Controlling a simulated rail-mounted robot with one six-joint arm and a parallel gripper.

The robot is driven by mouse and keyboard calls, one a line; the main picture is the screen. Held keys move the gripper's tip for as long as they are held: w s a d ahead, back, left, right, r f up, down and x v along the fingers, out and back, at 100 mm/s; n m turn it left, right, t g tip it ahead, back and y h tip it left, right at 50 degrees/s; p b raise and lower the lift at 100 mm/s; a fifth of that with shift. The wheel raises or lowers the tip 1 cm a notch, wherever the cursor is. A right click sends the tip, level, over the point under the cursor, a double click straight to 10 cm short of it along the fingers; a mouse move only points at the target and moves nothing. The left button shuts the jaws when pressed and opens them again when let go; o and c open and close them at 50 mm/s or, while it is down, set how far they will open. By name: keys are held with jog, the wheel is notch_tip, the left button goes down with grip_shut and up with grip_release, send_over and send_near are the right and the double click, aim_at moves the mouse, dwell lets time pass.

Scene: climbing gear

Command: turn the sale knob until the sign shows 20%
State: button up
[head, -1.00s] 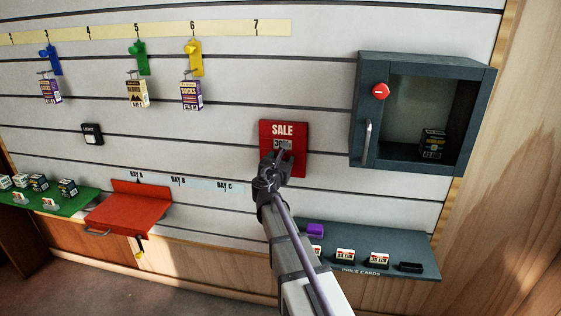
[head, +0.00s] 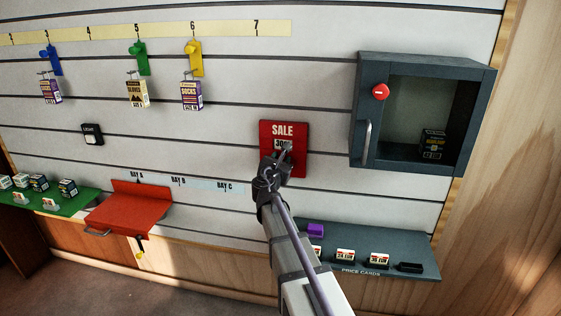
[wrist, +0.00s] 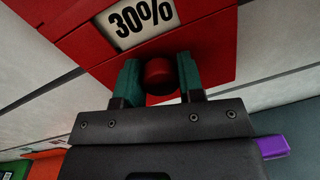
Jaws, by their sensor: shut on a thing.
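The red sale sign (head: 270,131) is fixed to the slatted wall, right of centre in the head view. Its window (wrist: 142,20) reads 30% in the wrist view, which shows the sign tilted. The round red sale knob (wrist: 160,76) sits just below the window. My gripper (wrist: 160,80) has its two teal fingers on either side of the knob and is shut on it. In the head view my gripper (head: 284,158) covers the knob and part of the sign's lower half.
A dark grey cabinet (head: 357,110) with a red button hangs right of the sign. A grey shelf with price cards (head: 400,245) is below right. A red tray (head: 125,208) and green shelf (head: 85,203) are at lower left. Hooks with boxes hang at upper left.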

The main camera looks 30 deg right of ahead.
jog(key=m, duration=0.3)
jog(key=shift+m, duration=0.4)
jog(key=m, duration=0.4)
jog(key=shift+y+p, duration=0.3)
jog(key=shift+p, duration=0.1)
jog(key=m, duration=0.4)
jog(key=shift+s+m, duration=0.1)
jog(key=shift+m, duration=0.3)
jog(key=shift+m+y, duration=0.4)
jog(key=shift+m, duration=1.4)
jog(key=shift+f, duration=0.1)
jog(key=o, duration=0.9)
